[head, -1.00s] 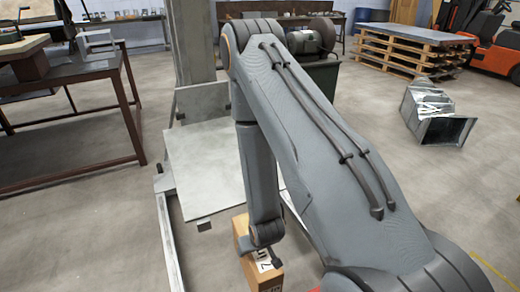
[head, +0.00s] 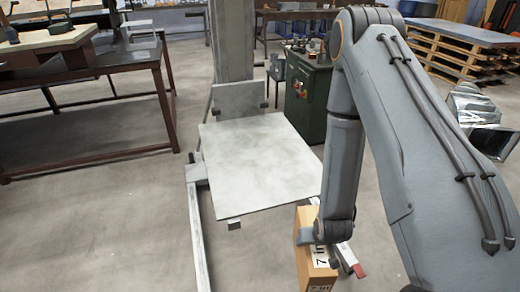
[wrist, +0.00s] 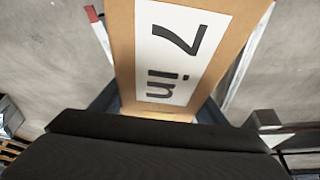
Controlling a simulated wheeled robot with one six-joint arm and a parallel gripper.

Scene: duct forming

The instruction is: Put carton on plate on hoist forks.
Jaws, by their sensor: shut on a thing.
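The brown carton (head: 304,262) with a white label stands upright, low at the lower middle of the head view. My gripper (head: 325,241) is shut on it from above. In the wrist view the carton (wrist: 122,60) fills the middle, its label reading "7 in", with my gripper's fingers (wrist: 158,113) on both sides. The pale flat plate (head: 260,165) lies on the hoist forks (head: 234,224), mostly hiding them; one fork tip shows at its front edge. The plate's top is bare. The carton is right of and in front of the plate's near right corner. Whether its bottom touches the floor is hidden.
The hoist mast (head: 230,45) rises behind the plate. A hoist leg (head: 199,240) runs along the floor at left; a red-tipped leg (head: 352,262) lies beside the carton. A brown table (head: 85,80) stands left, a green cabinet (head: 308,105) behind. Floor at left is clear.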

